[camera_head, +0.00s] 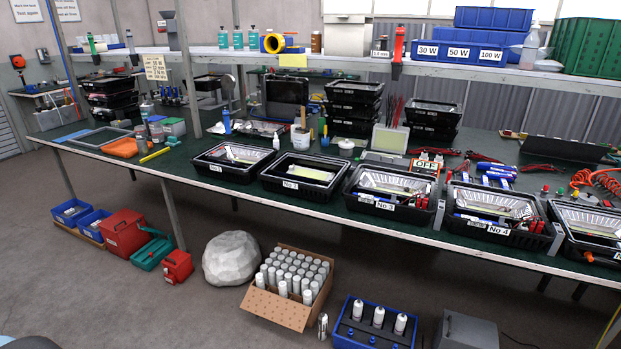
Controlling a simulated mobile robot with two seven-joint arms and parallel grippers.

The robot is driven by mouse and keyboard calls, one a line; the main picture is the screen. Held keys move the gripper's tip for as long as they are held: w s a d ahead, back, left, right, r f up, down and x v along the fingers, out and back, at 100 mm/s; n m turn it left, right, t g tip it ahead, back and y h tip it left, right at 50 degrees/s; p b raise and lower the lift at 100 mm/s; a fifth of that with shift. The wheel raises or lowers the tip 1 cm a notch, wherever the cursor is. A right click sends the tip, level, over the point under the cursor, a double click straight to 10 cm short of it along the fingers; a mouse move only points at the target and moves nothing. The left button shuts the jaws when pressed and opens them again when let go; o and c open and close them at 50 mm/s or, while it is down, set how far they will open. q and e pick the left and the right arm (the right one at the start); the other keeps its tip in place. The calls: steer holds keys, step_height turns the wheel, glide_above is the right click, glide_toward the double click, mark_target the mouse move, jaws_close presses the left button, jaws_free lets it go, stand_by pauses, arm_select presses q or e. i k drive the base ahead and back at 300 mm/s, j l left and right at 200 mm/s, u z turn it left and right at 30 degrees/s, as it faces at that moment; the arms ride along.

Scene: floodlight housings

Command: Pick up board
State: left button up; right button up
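A row of black floodlight housings stands along the front of the dark green bench: No 1 (207,166), No 2 (273,184), No 3 (362,203), No 4 (470,226) and another (567,246) at the right edge. A pale yellowish strip, possibly a board (310,172), lies in No 2. No 1 holds a similar light piece (241,153). No 3 shows a shiny reflector and a pale strip (390,190). No 4 holds a shiny reflector and blue and red items. Which piece is the board cannot be told for sure. Neither of my grippers is in view.
The bench (180,166) carries stacked black housings (352,108), tools, red cables and an orange coiled hose (600,180). A shelf above holds blue bins (464,52). On the floor are a carton of cans (275,306), a rock-like lump (231,259) and red cans.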

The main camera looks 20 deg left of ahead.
mark_target(296, 169)
steer(key=i+j, duration=2.35)
steer(key=k+j+z, duration=0.15)
steer(key=j, duration=0.2)
steer(key=j+z, duration=0.15)
steer(key=j, duration=0.25)
steer(key=k+j+z, duration=0.15)
steer(key=j, duration=0.2)
